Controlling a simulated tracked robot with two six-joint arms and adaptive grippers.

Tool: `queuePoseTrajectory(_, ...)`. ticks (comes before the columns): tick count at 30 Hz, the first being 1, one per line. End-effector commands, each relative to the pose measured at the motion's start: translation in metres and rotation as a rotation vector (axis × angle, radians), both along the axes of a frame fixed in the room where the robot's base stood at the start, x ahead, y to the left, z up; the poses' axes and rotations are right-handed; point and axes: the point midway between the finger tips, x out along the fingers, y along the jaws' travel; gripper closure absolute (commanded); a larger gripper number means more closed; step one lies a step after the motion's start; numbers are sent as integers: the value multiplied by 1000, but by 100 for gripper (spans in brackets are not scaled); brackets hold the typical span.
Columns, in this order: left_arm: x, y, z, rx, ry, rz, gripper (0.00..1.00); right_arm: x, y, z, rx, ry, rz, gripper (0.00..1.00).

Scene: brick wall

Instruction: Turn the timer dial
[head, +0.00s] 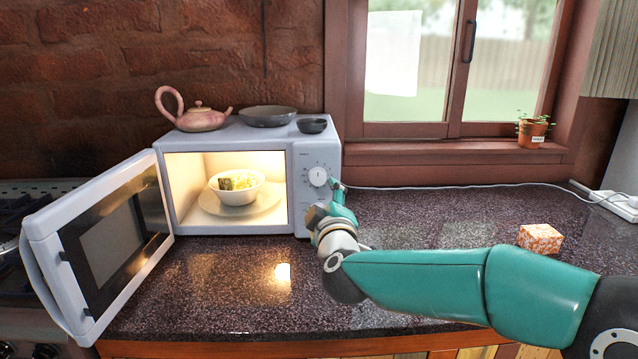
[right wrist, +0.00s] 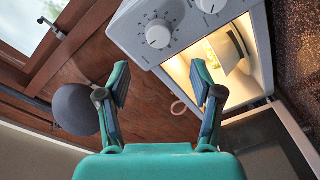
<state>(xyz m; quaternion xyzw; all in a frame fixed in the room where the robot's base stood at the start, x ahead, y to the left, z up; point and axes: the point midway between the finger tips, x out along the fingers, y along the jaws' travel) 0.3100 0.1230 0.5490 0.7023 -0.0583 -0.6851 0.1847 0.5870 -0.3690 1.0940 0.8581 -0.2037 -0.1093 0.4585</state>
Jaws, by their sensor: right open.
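The white microwave (head: 220,138) stands on the counter with its door (head: 105,240) swung open to the left and its inside lit. Its panel carries an upper round dial (head: 318,176) with marks around it, also clear in the right wrist view (right wrist: 158,33). A second dial (right wrist: 210,3) shows at the top edge of that view. I cannot tell which is the timer. My right gripper (head: 333,194) is open and empty in front of the panel. In the wrist view its two fingers (right wrist: 160,82) stand apart, short of the upper dial. My left gripper is out of view.
A bowl of food (head: 237,190) sits on a plate inside the microwave. A pink teapot (head: 200,118), a wide bowl (head: 267,116) and a small dark bowl (head: 312,126) stand on top. An orange patterned box (head: 540,238) lies at right on the counter. A white cable runs behind.

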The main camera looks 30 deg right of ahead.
Motion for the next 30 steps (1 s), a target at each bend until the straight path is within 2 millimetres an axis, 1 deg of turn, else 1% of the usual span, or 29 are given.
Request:
queuePoseTrajectory(1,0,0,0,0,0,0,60,11,-7,-1,-1,1,-3,34)
queuePoseTrajectory(6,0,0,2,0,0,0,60,43,-23,0,-1,1,-3,34)
queuePoseTrajectory(9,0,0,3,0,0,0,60,59,-31,-1,0,1,-3,34)
queuePoseTrajectory(12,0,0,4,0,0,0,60,71,-37,0,1,0,-3,34)
queuePoseTrajectory(18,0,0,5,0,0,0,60,83,-43,0,0,1,-2,34)
queuePoseTrajectory(27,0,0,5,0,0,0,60,84,-44,0,0,0,-1,34)
queuePoseTrajectory(29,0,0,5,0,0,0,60,84,-44,0,0,0,-1,44)
queuePoseTrajectory(30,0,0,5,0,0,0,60,84,-44,0,0,0,-1,51)
